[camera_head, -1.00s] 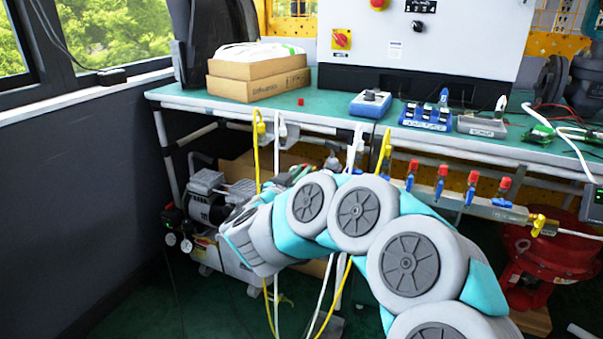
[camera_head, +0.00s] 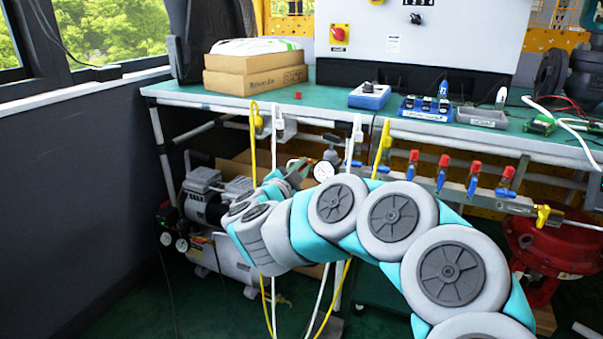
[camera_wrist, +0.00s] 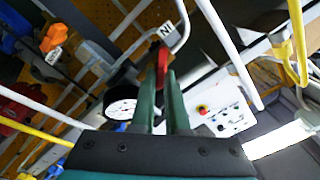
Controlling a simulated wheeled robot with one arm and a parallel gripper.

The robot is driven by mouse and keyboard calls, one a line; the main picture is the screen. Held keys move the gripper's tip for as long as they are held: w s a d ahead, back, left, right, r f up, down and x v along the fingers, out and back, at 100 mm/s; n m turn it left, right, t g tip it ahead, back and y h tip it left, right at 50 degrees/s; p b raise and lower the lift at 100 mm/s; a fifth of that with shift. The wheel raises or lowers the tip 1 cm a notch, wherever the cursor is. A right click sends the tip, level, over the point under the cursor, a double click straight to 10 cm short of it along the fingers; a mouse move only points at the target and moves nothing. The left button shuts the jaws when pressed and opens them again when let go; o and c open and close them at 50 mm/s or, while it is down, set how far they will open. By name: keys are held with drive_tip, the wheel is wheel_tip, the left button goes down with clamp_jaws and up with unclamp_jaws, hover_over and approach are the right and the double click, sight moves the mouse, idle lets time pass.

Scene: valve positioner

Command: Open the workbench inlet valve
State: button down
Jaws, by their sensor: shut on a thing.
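The inlet valve's red handle (camera_wrist: 163,58) shows in the wrist view beside a white tag reading "IN" (camera_wrist: 166,30). My gripper (camera_wrist: 162,78) has its two green fingers closed around the near end of this handle. In the head view my gripper (camera_head: 303,167) is below the front edge of the workbench (camera_head: 215,101), left of a round white gauge (camera_head: 323,171). The gauge also shows in the wrist view (camera_wrist: 121,108), left of the fingers. The valve body is mostly hidden, and I cannot tell the handle's exact angle.
White and yellow hoses (camera_head: 254,145) hang from the bench front around my gripper. A pipe with several red and blue valves (camera_head: 443,173) runs to the right. A compressor (camera_head: 207,200) stands below left. A red machine (camera_head: 548,250) stands at the right.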

drive_tip(key=shift+d+f+m+b, duration=0.15)
drive_tip(key=shift+m+b, duration=0.75)
drive_tip(key=shift+m, duration=0.55)
drive_tip(key=shift+f+m+b, duration=0.2)
drive_tip(key=shift+m+b, duration=0.65)
drive_tip(key=shift+m, duration=0.55)
drive_tip(key=shift+d+f+m+b, duration=0.15)
drive_tip(key=shift+m+b, duration=0.75)
drive_tip(key=shift+m, duration=0.55)
drive_tip(key=shift+a, duration=0.1)
drive_tip(key=c, duration=0.9)
unclamp_jaws()
drive_tip(key=shift+s, duration=0.1)
drive_tip(key=v, duration=0.7)
drive_tip(key=shift+s+a+r+p, duration=0.1)
drive_tip(key=shift+s+a+p, duration=0.05)
drive_tip(key=shift+s+p, duration=0.25)
